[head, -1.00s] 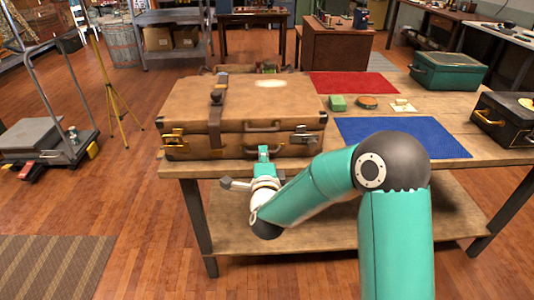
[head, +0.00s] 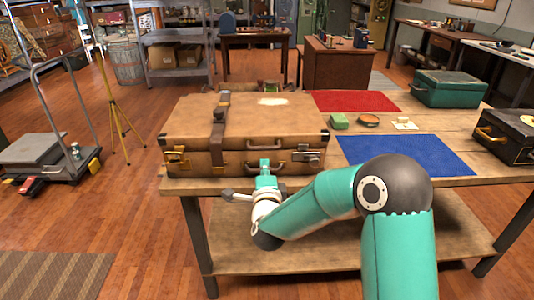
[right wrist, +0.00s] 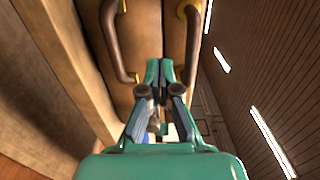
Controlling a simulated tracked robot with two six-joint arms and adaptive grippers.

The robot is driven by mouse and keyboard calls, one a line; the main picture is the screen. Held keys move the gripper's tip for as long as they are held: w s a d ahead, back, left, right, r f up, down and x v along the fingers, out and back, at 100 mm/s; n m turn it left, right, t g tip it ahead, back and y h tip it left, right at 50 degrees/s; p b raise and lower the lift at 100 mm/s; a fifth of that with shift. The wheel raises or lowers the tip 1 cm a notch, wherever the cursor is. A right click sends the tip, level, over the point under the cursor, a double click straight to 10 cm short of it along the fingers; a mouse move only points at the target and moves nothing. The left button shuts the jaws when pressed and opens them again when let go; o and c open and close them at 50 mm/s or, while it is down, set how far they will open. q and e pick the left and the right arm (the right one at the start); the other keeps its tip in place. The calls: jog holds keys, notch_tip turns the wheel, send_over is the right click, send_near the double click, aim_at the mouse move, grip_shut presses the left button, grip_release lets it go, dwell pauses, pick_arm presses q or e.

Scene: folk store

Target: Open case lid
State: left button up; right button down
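A closed brown case (head: 195,117) lies flat at the left end of the wooden table, a strap (head: 218,135) over its lid. Its front has a brass latch (head: 176,158), a silver latch (head: 306,155) and two handles, one above the other. My right gripper (head: 264,163) is at the middle of the front. In the right wrist view its fingertips (right wrist: 158,68) are together, with nothing seen between them, and lie between one handle (right wrist: 110,42) and the other handle (right wrist: 193,45), near the seam. Contact with the case cannot be told. My left gripper is not in view.
A blue mat (head: 408,156), a red mat (head: 353,101) and small items, including a green block (head: 340,121), lie right of the case. A green box (head: 448,88) and a black case (head: 508,135) stand at the table's right end. A cart (head: 45,160) stands left.

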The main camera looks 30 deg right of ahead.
aim_at(264, 149)
jog(key=shift+b+x, duration=0.85)
jog(key=shift+x, duration=1.75)
jog(key=shift+s+f, duration=0.1)
jog(key=shift+s+a+b, duration=0.15)
jog(key=shift+s+b, duration=0.05)
jog(key=shift+b, duration=0.35)
jog(key=shift+r, duration=0.2)
jog(key=shift+r+p, duration=0.5)
jog(key=shift+r, duration=0.75)
